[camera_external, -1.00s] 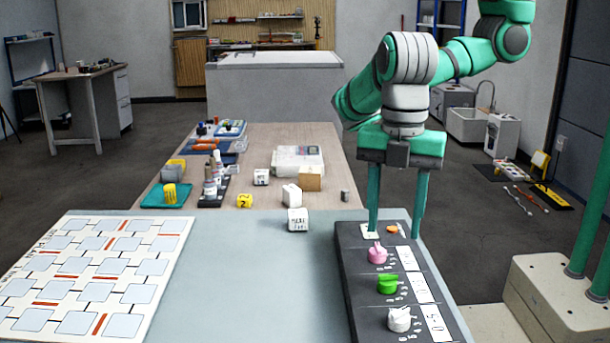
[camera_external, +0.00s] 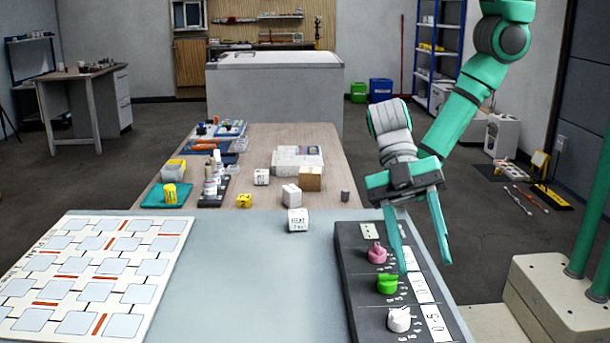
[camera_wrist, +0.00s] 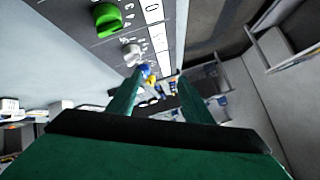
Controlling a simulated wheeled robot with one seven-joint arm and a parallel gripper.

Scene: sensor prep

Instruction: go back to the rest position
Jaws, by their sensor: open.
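My gripper (camera_external: 425,268) is open and empty, tilted, with its two teal fingers apart above the right side of the dark knob panel (camera_external: 349,262). The panel carries a pink knob (camera_external: 377,253), a green knob (camera_external: 387,284) and a white knob (camera_external: 399,319). The left fingertip overlaps the panel near the green knob in the external view; I cannot tell whether it touches. In the wrist view the green knob (camera_wrist: 107,18) and the white knob (camera_wrist: 131,53) show beyond the fingers, and nothing is between them.
A white board with squares (camera_external: 100,262) lies at the left of the pale table (camera_external: 250,290). The table's middle is clear.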

